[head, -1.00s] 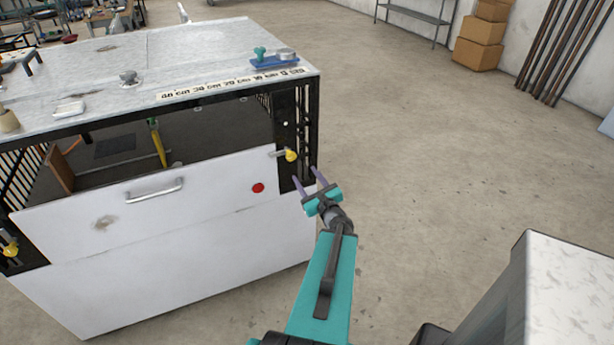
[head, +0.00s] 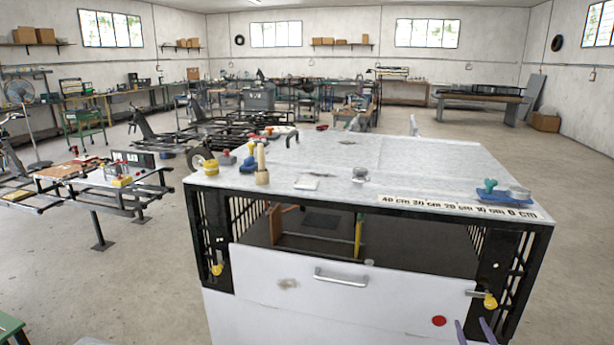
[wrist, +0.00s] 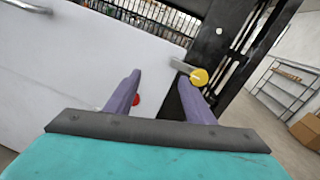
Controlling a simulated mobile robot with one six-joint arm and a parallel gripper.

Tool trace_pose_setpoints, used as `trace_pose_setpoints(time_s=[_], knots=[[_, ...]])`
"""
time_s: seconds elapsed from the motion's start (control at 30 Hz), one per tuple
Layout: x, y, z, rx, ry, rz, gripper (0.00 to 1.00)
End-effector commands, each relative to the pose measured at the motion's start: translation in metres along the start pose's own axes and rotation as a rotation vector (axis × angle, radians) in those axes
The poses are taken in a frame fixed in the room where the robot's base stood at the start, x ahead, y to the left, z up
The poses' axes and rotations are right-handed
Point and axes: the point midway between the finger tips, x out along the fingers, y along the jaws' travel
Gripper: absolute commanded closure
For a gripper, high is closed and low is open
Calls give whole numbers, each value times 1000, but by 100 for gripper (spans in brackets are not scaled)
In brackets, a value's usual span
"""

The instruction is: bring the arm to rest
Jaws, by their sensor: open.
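My gripper (wrist: 160,97) is open, its two purple fingers apart with nothing between them. In the head view only the purple fingertips (head: 475,332) show at the bottom edge; the rest of my arm is out of that picture. The fingers point at the front of the white-panelled cabinet (head: 340,305), near its right corner. In the wrist view a yellow knob (wrist: 199,77) on the black corner post appears just beyond the right finger. A red dot (wrist: 136,100) on the white panel (wrist: 90,65) shows beside the left finger. I cannot tell whether the fingers touch anything.
The cabinet's grey top (head: 400,165) carries a blue tray (head: 505,196), a wooden peg (head: 262,165) and other small items. The panel has a metal handle (head: 340,278). A black frame with wheels (head: 215,135) stands behind at left. The floor at right (head: 580,230) is clear.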

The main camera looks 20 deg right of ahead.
Motion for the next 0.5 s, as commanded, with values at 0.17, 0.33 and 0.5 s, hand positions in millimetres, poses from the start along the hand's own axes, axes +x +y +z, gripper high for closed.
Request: trace_pose_setpoints(time_s=[0.17, 0.33, 0.5], knots=[[20, 68, 1, 11, -6, 101, 51], [32, 131, 1, 7, -4, 201, 51], [36, 200, -3, -21, 6, 320, 51]])
